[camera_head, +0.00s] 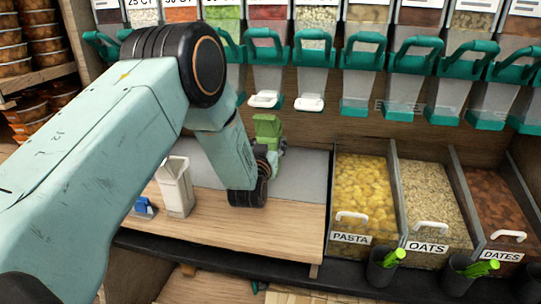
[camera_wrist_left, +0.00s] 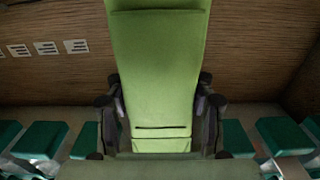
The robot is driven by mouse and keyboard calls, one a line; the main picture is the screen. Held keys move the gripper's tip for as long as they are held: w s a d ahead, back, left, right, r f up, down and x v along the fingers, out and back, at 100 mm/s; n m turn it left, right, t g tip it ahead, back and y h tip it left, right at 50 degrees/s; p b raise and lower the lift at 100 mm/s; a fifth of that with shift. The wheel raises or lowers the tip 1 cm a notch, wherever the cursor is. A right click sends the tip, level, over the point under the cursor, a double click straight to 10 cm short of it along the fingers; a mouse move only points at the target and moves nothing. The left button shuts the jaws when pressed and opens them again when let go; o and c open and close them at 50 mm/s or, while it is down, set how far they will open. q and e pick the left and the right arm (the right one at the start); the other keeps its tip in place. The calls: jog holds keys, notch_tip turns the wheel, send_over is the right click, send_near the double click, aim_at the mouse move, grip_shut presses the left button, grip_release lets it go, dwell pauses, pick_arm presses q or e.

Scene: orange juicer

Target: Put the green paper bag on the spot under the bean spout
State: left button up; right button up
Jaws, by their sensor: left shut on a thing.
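The green paper bag (camera_head: 267,127) stands above my left gripper (camera_head: 268,160), close in front of the dispenser wall in the head view. In the left wrist view the bag (camera_wrist_left: 160,60) fills the middle, with dark fingers of the left gripper (camera_wrist_left: 160,118) on both sides. The gripper is shut on it. I cannot tell which spout is for beans. My forearm hides part of the area. My right gripper is not in view.
A wooden counter (camera_head: 240,228) with a grey surface (camera_head: 305,180) lies under the dispensers. Bins of pasta (camera_head: 362,190), oats (camera_head: 430,200) and dates (camera_head: 495,198) are at right.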

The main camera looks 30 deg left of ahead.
pick_arm(q)
jog(key=shift+w+a, duration=0.2)
jog(key=shift+w, duration=0.35)
notch_tip(320, 180, down, 3)
jog(key=shift+s+f+b, duration=0.1)
jog(key=shift+s+b, duration=0.05)
jog(key=shift+b, duration=0.65)
jog(key=shift+f, duration=0.15)
jog(key=shift+f, duration=0.15)
